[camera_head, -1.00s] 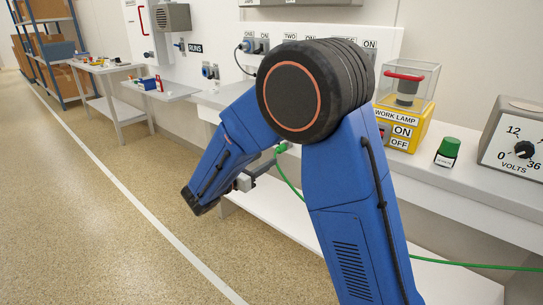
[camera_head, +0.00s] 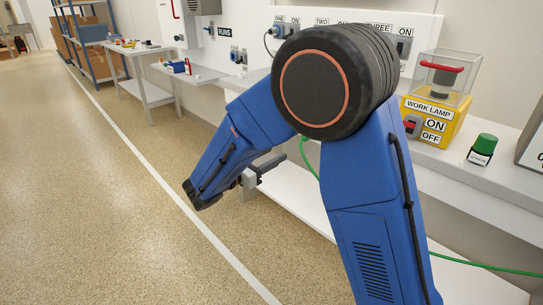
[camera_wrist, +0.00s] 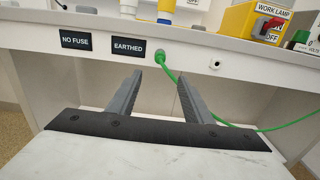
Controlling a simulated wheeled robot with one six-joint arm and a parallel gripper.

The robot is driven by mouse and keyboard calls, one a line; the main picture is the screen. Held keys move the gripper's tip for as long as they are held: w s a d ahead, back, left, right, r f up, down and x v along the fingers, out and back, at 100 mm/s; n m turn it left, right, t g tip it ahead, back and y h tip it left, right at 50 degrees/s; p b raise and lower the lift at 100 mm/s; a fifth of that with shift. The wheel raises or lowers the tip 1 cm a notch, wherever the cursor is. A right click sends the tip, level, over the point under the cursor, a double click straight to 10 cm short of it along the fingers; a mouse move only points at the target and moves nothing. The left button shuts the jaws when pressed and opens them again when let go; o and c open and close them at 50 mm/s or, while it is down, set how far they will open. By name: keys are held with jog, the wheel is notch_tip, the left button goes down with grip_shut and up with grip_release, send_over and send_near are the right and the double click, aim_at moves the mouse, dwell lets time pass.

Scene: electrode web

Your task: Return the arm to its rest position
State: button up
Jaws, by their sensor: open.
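My gripper (camera_wrist: 155,85) is open and empty in the wrist view, its two grey fingers apart and pointing at the front edge of the bench. In the head view my blue arm is bent, with its wrist low on the left side of the elbow. One finger of my gripper (camera_head: 264,168) shows there beside the bench front.
Side tables (camera_head: 150,84) and a blue shelf rack (camera_head: 95,45) stand at the back left. The floor (camera_head: 95,200) on the left is clear.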

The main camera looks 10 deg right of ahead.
jog(key=s+d+m+g+y, duration=0.5)
jog(key=s+d+m+g, duration=0.5)
jog(key=s+d, duration=0.9)
jog(key=s+m+t+y, duration=0.4)
jog(key=s+m+y, duration=0.5)
jog(key=s+m, duration=0.6)
jog(key=shift+s+y, duration=0.3)
jog(key=shift+s, duration=0.05)
